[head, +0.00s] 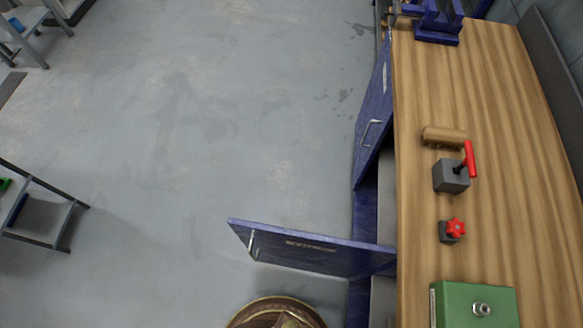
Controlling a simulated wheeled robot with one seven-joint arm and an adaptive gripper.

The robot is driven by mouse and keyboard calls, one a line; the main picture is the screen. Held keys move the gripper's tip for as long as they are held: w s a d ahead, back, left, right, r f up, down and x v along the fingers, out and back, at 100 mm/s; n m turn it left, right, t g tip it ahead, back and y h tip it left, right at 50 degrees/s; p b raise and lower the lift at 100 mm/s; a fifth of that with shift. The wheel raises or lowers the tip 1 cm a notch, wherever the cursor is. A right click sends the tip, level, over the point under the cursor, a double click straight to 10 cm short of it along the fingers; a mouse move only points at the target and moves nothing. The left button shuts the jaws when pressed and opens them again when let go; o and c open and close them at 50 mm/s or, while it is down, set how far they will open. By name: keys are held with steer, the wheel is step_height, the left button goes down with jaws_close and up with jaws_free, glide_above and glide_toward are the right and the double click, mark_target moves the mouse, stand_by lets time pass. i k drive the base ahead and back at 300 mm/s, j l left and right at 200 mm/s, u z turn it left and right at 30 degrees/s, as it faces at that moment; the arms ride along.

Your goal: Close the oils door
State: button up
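Two blue cabinet doors hang on the front of the wood-topped workbench (425,270). The nearer blue door (290,252) stands wide open, sticking out left over the floor. It has a pale handle (252,243) near its free end and a small label too blurred to read. The farther blue door (374,115) is also swung out, at a smaller angle to the bench front, with a pale handle. I cannot tell from the labels which one is the oils door. My gripper is not in view.
A round brown-gold object (275,313) is below the nearer door. The grey floor (200,130) left is largely clear.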

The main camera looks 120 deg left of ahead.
mark_target(315, 253)
steer(key=u, duration=0.45)
steer(key=l+u, duration=0.15)
steer(key=u, duration=0.75)
steer(key=k+u, duration=0.1)
steer(key=u, duration=0.85)
steer(key=k+u, duration=0.1)
steer(key=u, duration=0.8)
steer(key=k+j+u, duration=0.3)
steer(key=j+u, duration=0.2)
